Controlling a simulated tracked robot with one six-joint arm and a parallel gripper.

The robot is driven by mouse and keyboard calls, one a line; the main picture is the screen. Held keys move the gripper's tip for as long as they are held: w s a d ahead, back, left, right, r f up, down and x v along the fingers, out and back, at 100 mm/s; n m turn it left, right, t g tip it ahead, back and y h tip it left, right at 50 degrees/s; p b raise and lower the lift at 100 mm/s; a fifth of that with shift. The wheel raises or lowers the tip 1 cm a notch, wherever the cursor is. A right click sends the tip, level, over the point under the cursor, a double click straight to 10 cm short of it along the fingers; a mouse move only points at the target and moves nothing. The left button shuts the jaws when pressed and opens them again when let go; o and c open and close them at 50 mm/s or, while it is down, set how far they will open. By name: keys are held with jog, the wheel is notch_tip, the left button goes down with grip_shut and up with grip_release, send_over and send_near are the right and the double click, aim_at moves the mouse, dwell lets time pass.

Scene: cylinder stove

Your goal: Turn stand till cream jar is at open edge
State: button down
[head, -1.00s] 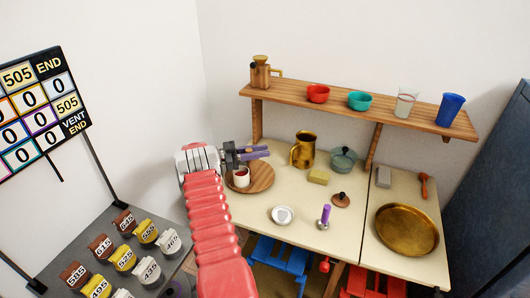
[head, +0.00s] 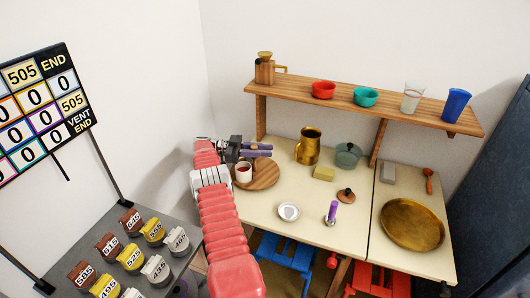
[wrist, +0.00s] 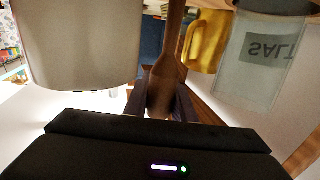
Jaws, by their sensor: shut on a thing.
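The round wooden stand (head: 268,178) sits at the table's left end, partly behind my arm. A cream jar with dark red-brown contents (head: 243,174) stands on its left side. I take the large pale vessel at upper left of the wrist view (wrist: 80,45) to be this jar. A grey-white jar marked SALT (wrist: 262,60) is on the right there, upside down in the picture. My gripper (head: 270,150) is over the stand's far side. In the wrist view its fingers (wrist: 166,105) are shut on a brown wooden post (wrist: 166,75), apparently the stand's handle. The post's base is hidden.
A wooden shelf (head: 380,107) runs above the back.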

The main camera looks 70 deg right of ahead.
jog(key=shift+w+a, duration=0.1)
jog(key=shift+w, duration=0.1)
dwell(0.3)
jog(key=c, duration=1.5)
grip_release()
jog(key=shift+s, duration=0.1)
jog(key=shift+r, duration=4.95)
